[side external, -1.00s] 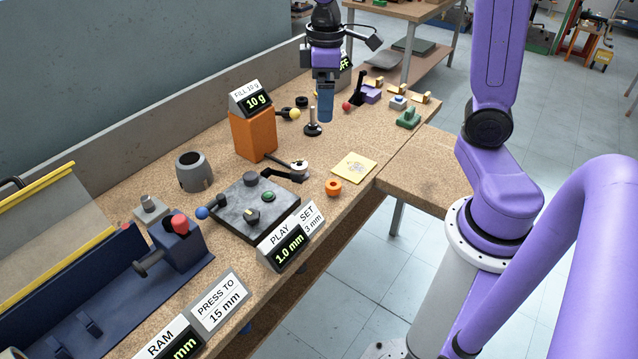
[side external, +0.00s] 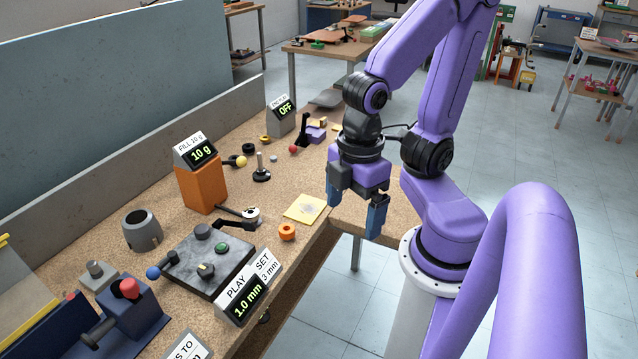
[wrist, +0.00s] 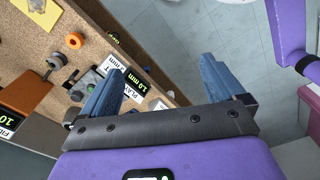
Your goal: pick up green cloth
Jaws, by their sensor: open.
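I cannot make out a green cloth for certain in either current view. In the side view a flat green thing (side external: 376,32) lies on the far table, too small to tell if it is cloth. My gripper (side external: 354,204) is open and empty, its blue fingers pointing down near the bench's front edge, well apart from that green thing. In the wrist view the open fingers (wrist: 162,68) have bare floor and the bench edge beyond them. The bench's far right corner is partly hidden behind my arm.
The bench (side external: 285,185) holds an orange block with a display (side external: 203,187), a yellow square sheet (side external: 305,209), an orange ring (side external: 287,231), a dark plate with knobs (side external: 200,262) and a grey cup (side external: 142,230). Open floor (side external: 550,130) lies to the right.

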